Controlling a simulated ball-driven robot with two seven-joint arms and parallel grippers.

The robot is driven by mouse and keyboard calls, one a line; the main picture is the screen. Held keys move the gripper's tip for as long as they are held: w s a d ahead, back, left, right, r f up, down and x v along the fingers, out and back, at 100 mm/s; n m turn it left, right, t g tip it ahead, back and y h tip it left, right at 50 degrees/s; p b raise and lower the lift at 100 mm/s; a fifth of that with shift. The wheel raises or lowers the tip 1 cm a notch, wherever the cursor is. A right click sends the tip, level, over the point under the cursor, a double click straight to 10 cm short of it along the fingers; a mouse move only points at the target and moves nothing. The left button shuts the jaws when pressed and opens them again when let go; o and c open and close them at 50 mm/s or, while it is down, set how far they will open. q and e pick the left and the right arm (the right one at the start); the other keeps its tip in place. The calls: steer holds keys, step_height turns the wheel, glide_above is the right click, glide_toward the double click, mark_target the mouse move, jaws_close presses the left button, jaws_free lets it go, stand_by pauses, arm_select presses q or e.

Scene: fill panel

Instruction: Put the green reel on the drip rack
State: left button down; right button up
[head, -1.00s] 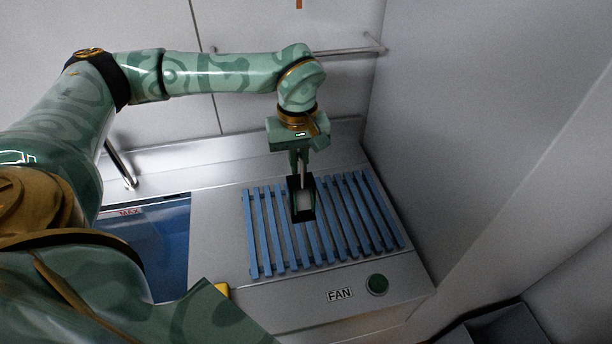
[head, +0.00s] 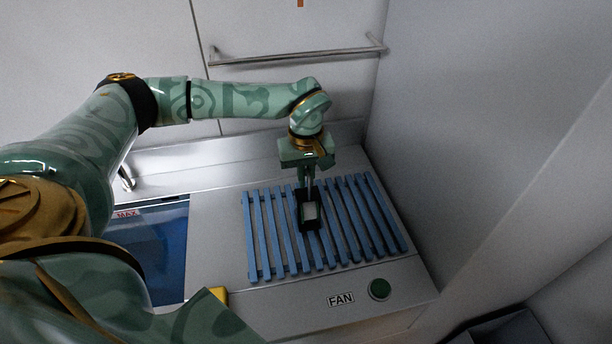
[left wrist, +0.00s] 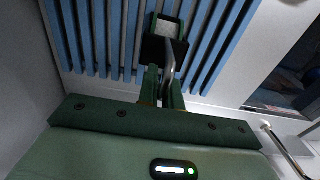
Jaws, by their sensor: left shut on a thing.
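The drip rack (head: 265,238) is a row of blue slats on the grey metal counter; its slats also fill the top of the left wrist view (left wrist: 87,40). My left gripper (head: 307,178) is above the rack, pointing down, and is shut on the thin grey stem of the reel. The reel (head: 301,223) is a dark, nearly black frame with green edges and a pale opening. In the left wrist view the reel (left wrist: 152,50) is beyond the fingertips (left wrist: 163,92), over the slats. I cannot tell whether it touches them. My right gripper is not in view.
A blue basin (head: 160,250) marked MAX is sunk in the counter left of the rack. A metal rail (head: 290,57) crosses the back wall. A grey wall (head: 450,130) closes the right side.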

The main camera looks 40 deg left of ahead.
arm_select(q)
steer(key=shift+f, duration=0.15)
steer(key=c, duration=1.6)
jaws_free()
steer(key=shift+o, duration=0.2)
step_height(320, 180, up, 12)
steer(key=shift+r+p, duration=0.2)
steer(key=shift+p, duration=0.95)
